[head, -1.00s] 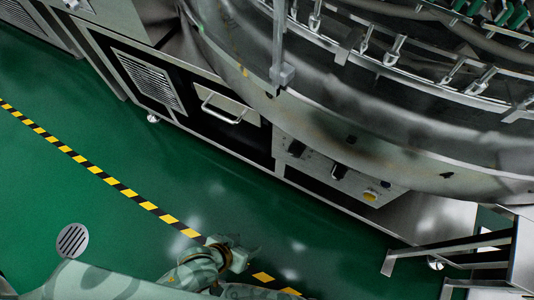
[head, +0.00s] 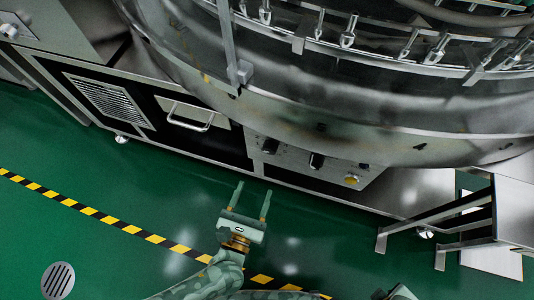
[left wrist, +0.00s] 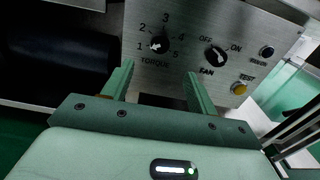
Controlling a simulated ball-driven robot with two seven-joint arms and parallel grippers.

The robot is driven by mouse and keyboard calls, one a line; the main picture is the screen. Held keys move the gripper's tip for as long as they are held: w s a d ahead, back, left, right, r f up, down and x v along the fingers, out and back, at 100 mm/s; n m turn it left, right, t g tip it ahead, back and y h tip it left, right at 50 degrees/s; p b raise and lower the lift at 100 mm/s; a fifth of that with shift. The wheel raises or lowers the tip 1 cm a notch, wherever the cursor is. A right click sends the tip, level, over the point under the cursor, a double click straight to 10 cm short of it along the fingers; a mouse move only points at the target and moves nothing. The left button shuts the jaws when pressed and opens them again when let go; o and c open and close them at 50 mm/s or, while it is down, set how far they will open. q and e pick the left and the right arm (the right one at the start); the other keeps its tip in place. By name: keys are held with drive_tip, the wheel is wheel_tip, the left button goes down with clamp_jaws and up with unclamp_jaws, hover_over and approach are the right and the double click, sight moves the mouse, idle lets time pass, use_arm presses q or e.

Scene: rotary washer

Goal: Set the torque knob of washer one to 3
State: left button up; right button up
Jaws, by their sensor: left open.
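The torque knob (left wrist: 158,45) is a black dial with a white mark on the steel control panel (left wrist: 195,25), numbered around 1 to 5. Its mark seems to point left, near 1. In the head view the torque knob (head: 270,146) is the leftmost dial on the washer's lower front. My left gripper (head: 254,188) is open and empty, above the floor and short of the panel. In the left wrist view its fingers (left wrist: 158,70) stand apart, with the knob just above the gap between them. My right gripper's fingers do not show.
Right of the torque knob are the fan knob (left wrist: 216,57), a yellow test button (left wrist: 239,88) and a dark button (left wrist: 267,51). A drawer handle (head: 190,118) is left of the panel. A metal stand (head: 440,230) is at the right.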

sight(269, 152)
use_arm(q)
drive_tip(key=b+x, duration=0.2)
drive_tip(key=x, duration=0.8)
drive_tip(key=shift+w+d+f+b, duration=0.1)
drive_tip(key=shift+w+f+b, duration=0.1)
drive_tip(key=shift+w+b, duration=0.2)
drive_tip(key=shift+w+d+r, duration=0.15)
drive_tip(key=shift+w, duration=0.25)
drive_tip(key=c, duration=1)
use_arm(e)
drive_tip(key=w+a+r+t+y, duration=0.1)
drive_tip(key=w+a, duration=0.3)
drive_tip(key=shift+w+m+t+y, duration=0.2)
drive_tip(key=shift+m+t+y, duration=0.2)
